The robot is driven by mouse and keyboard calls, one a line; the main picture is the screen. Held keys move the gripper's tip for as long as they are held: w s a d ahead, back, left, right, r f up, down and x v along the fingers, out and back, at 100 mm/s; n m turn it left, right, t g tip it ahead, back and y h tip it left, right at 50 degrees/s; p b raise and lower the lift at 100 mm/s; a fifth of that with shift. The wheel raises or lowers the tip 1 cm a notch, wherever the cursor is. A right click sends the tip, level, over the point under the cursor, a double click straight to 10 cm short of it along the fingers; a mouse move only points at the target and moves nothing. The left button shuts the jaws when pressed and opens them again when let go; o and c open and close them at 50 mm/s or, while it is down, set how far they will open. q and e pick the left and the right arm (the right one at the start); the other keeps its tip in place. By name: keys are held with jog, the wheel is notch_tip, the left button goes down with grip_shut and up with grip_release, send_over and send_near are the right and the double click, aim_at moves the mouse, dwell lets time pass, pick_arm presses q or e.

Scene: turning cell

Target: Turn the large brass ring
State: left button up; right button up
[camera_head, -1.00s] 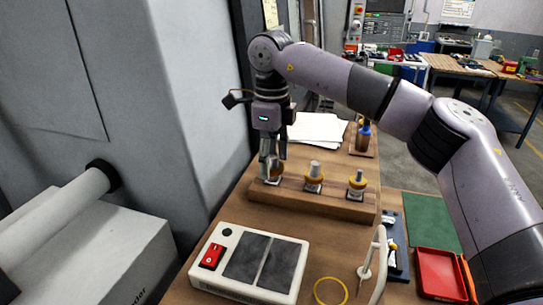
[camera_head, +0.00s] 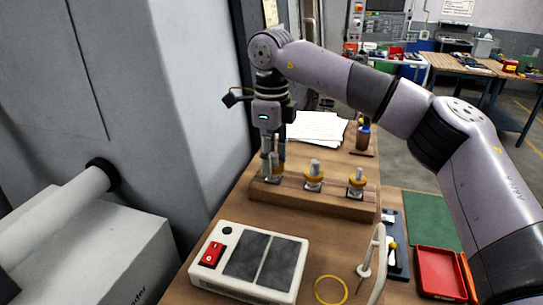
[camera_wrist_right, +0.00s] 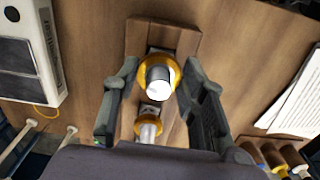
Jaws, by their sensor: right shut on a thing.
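Three brass-coloured rings on silver stems stand in a row on a wooden block (camera_head: 330,207). My right gripper (camera_head: 273,175) points down over the left-end ring (camera_wrist_right: 176,68) and is shut on it. In the right wrist view, its two fingers (camera_wrist_right: 160,70) stand on either side of that ring, and the stem's pale top shows between them. The fingers partly hide this ring in the head view. The middle ring (camera_head: 314,183) and the right ring (camera_head: 357,183) are free. My left gripper is not in view.
A white box with a red switch (camera_head: 212,255) and dark pads stands in front of the block. A yellow hoop (camera_head: 330,290) and a white curved stand (camera_head: 378,262) are to its right. A red tray (camera_head: 441,272) lies farther right. Papers (camera_head: 318,127) lie behind; a grey cabinet wall rises at left.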

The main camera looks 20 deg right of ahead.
aim_at(272, 154)
jog(key=m+b, duration=0.1)
jog(key=m, duration=0.2)
jog(key=shift+m, duration=0.4)
jog(key=shift+w+d+m+b, duration=0.1)
jog(key=shift+m+b, duration=0.6)
jog(key=shift+m, duration=1.2)
jog(key=shift+r, duration=0.1)
jog(key=o, duration=1.2)
jog(key=shift+c, duration=0.2)
notch_tip(272, 154, up, 12)
